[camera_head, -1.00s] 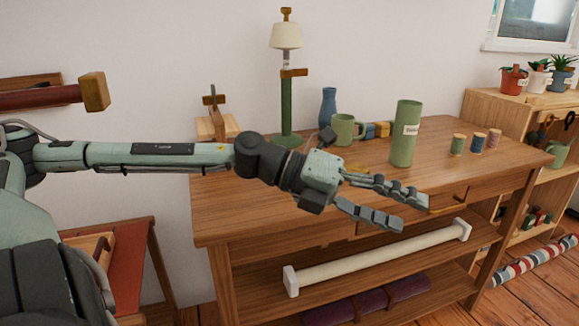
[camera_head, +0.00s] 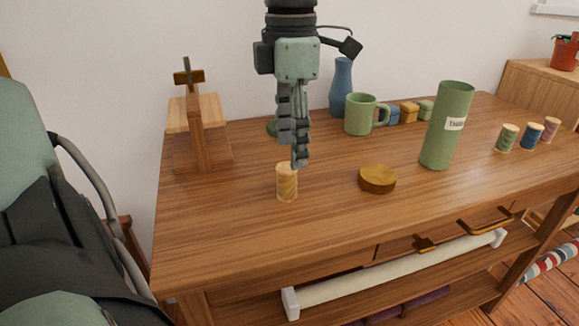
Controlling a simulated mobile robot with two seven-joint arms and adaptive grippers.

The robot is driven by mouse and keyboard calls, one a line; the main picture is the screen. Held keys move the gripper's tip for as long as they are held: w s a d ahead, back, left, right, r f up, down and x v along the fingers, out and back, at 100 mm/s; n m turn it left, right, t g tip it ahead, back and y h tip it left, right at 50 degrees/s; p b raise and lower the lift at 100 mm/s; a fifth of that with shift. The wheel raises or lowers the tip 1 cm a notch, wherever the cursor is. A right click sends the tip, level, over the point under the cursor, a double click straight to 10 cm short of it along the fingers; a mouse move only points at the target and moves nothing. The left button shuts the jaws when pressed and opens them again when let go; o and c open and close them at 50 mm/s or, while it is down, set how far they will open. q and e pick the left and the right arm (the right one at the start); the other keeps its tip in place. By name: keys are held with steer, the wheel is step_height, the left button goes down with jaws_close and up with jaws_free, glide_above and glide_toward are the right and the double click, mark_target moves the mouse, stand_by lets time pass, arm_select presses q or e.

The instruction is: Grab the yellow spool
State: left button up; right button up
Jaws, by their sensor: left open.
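The yellow spool (camera_head: 287,186) stands upright on the wooden table (camera_head: 330,225), left of a round wooden lid. My left gripper (camera_head: 292,148) hangs down from above with its fingers pointing at the table. It is open and seen nearly edge-on, so the gap between the fingers is hard to see. Its lowest fingertip is at the spool's top right edge in the picture; whether it touches cannot be told. The spool is not held. My right gripper is not in view.
The wooden lid (camera_head: 377,180) and a tall green canister (camera_head: 447,126) stand to the right. Behind are a green mug (camera_head: 361,114) and blue vase (camera_head: 341,88). Green (camera_head: 507,138), blue (camera_head: 532,136) and pink (camera_head: 551,130) spools stand far right. A wooden stand (camera_head: 200,135) is at left.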

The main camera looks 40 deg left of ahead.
mark_target(287, 167)
arm_select(q)
steer(key=shift+a+f, duration=0.2)
steer(key=f, duration=0.6)
steer(key=shift+s+a+f, duration=0.15)
steer(key=shift+s+f, duration=0.05)
steer(key=shift+f, duration=0.45)
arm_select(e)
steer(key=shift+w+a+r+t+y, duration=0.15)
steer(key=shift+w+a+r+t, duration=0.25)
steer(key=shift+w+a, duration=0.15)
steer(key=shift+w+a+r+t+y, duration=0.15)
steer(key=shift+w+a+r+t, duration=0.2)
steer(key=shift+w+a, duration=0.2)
arm_select(q)
steer(key=c, duration=1)
steer(key=shift+r, duration=0.1)
